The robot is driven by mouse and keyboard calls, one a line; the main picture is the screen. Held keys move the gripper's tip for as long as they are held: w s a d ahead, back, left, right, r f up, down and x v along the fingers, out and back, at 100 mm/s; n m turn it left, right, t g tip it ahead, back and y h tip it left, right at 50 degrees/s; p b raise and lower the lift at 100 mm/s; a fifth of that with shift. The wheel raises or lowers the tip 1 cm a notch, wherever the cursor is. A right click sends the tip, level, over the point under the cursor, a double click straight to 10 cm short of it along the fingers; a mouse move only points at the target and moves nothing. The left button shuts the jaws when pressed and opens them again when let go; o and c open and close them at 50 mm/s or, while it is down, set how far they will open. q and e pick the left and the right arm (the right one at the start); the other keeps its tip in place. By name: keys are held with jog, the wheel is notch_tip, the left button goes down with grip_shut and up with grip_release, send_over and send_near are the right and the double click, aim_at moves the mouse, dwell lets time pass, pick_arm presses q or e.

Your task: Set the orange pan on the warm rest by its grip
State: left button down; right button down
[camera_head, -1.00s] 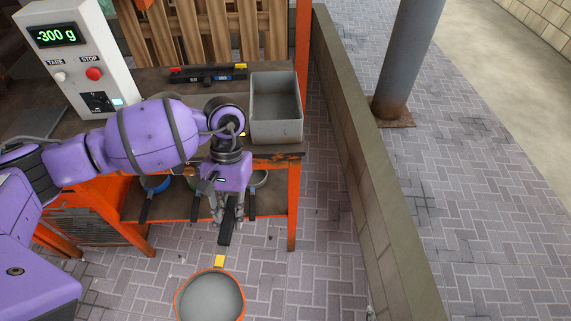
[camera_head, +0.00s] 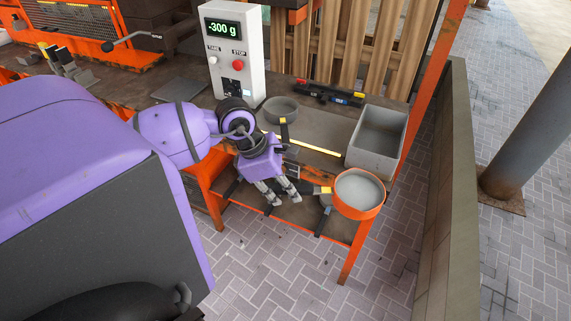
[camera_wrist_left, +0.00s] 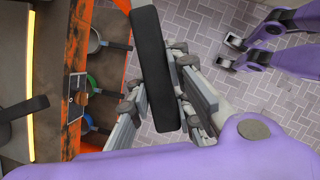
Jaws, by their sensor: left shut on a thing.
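The orange pan (camera_head: 358,188) has a grey inside and a black grip with a yellow mark. It is held out beyond the bench's front edge, below the grey bin. My left gripper (camera_head: 282,193) is shut on the black grip, which also shows between the fingers in the left wrist view (camera_wrist_left: 152,60). A bright yellow strip (camera_head: 307,146) glows along the front of a dark plate (camera_head: 322,129) on the bench; this looks like the warm rest. A grey pan (camera_head: 281,108) stands at its left. My right gripper is not recognisable in view.
A grey bin (camera_head: 379,133) stands at the bench's right end. The scale box (camera_head: 232,55) reads -300 g. A dark tray with coloured blocks (camera_head: 330,93) lies behind the plate. Other pans hang or lie on the lower shelf (camera_head: 294,211). The plate's middle is clear.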

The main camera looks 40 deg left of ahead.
pick_arm(q)
jog(key=n, duration=0.1)
jog(key=w+r+n, duration=0.1)
jog(key=shift+a+r+n+t+y, duration=0.3)
jog(key=shift+a+n+t+y, duration=0.05)
jog(key=shift+n+t+y, duration=0.05)
jog(key=shift+w+a+f+n+t+y, duration=0.15)
jog(key=shift+w+a+f+n+y, duration=0.6)
jog(key=shift+w+n, duration=1.8)
jog(key=shift+w+a+f+n+t+y, duration=0.1)
jog(key=shift+w+a+f+n+y, duration=0.6)
jog(key=shift+w, duration=3.3)
jog(key=shift+w+a+f+n+t+y, duration=0.15)
jog(key=shift+w+a+f+n+y, duration=0.6)
jog(key=shift+w+n, duration=1.9)
jog(key=shift+w+a+f+m+h+b, duration=0.15)
jog(key=shift+f+m, duration=0.1)
jog(key=shift+f, duration=0.25)
jog(key=shift+w+a+f+m+h+b, duration=0.1)
jog(key=shift+w+f+m, duration=0.1)
jog(key=shift+f, duration=0.35)
jog(key=shift+w+a+f+m+h+b, duration=0.15)
jog(key=shift+f+m, duration=0.1)
jog(key=shift+f, duration=0.25)
jog(key=shift+d, duration=0.15)
